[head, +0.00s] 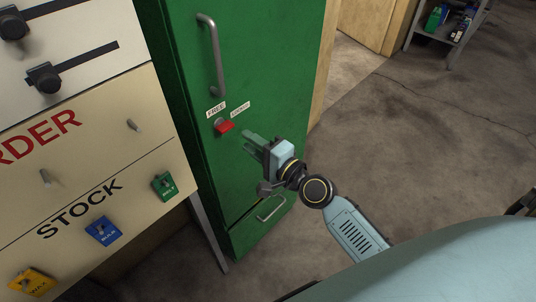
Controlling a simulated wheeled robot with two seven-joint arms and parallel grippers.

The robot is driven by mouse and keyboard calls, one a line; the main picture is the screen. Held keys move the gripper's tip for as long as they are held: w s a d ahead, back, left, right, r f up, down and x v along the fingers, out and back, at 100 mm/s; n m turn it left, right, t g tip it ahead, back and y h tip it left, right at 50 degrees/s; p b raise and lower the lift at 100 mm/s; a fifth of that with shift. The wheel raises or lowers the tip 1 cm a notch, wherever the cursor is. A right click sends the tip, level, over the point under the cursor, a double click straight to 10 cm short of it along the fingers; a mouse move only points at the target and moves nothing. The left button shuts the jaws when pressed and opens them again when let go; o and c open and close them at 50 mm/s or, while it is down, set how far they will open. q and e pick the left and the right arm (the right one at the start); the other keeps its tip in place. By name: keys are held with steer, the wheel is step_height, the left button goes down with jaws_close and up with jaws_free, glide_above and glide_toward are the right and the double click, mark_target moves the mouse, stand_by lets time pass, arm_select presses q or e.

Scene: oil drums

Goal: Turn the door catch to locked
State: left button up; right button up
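The green cabinet door (265,60) stands upright in the middle of the head view. The door catch (224,127) is a small red piece on it, below a label reading FREE (215,109) and a second label (240,108) that appears to read LOCKED. The catch sits under and between the two labels; which one it points at is too small to tell. My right gripper (248,141) is just to the right of and below the catch, apart from it. Its two fingers look parted and empty, pointing toward the door. My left gripper is not in view.
A long grey handle (211,55) is above the catch, and a lower handle (270,208) is near my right wrist. At left a cream panel (100,120) carries sliders, pegs and coloured STOCK tags. A shelf (447,30) stands at the far right; the floor between is clear.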

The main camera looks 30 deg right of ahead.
steer(key=b+v, duration=0.1)
steer(key=v, duration=0.4)
steer(key=shift+s+d, duration=0.15)
steer(key=shift+s, duration=0.2)
steer(key=s+d+f+n+g+h+b, duration=0.1)
steer(key=s+f+n+g, duration=0.2)
steer(key=f, duration=0.9)
steer(key=s+d+f+n+g+h, duration=0.15)
steer(key=s+f, duration=0.25)
steer(key=f, duration=0.8)
steer(key=s+f+n+g+h+b, duration=0.1)
steer(key=s+f+n+g+h, duration=0.2)
steer(key=f, duration=0.9)
steer(key=s+f+n+g, duration=0.2)
steer(key=s+f, duration=0.4)
steer(key=s, duration=0.3)
steer(key=s+d+f+n+g+b, duration=0.1)
steer(key=s+f+n+g, duration=0.2)
steer(key=s, duration=0.6)
steer(key=s+f+n+g, duration=0.3)
steer(key=s+f+n, duration=0.1)
steer(key=s+f, duration=0.4)
steer(key=shift+s+d+f+h+b, duration=0.35)
steer(key=shift+s+f, duration=0.05)
steer(key=shift+s, duration=0.7)
steer(key=shift+g, duration=0.25)
